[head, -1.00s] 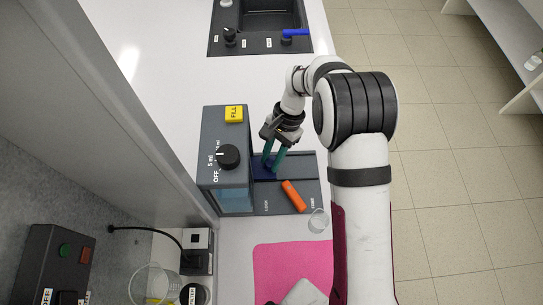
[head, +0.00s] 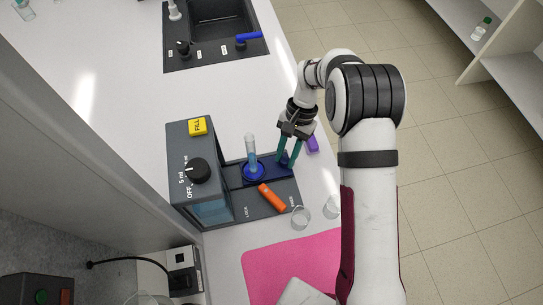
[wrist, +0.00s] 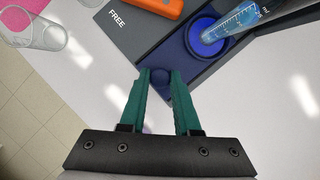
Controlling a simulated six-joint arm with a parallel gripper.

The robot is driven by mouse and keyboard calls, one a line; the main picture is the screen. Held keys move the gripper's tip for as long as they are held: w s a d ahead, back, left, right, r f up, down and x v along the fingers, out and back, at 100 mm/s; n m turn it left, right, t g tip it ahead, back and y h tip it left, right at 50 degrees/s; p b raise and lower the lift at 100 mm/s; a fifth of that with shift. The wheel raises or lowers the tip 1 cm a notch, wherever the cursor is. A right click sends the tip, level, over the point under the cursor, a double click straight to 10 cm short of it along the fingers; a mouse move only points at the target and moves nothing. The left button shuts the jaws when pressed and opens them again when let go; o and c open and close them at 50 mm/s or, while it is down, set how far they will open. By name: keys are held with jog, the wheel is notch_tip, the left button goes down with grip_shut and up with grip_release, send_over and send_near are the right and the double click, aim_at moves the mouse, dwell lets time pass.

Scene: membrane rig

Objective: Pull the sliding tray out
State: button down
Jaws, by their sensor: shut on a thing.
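The sliding tray (head: 270,166) is a dark blue slide that sticks out of the grey machine (head: 190,150) toward the right. It carries a round blue holder (head: 253,175) with a clear graduated tube (head: 251,150) standing in it; the tube holds blue liquid in the wrist view (wrist: 235,22). My gripper (head: 288,164) has its green fingers shut on the round blue knob (wrist: 160,79) at the tray's outer end. The tray's inner end is hidden inside the machine.
An orange lever (head: 271,198) lies on the base plate beside the tray, near the word FREE. A sink (head: 222,22) is at the back.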

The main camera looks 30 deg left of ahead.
jog(key=shift+w+d, duration=0.25)
jog(key=c, duration=0.6)
grip_release()
jog(key=v, duration=1.5)
jog(key=shift+r, duration=0.45)
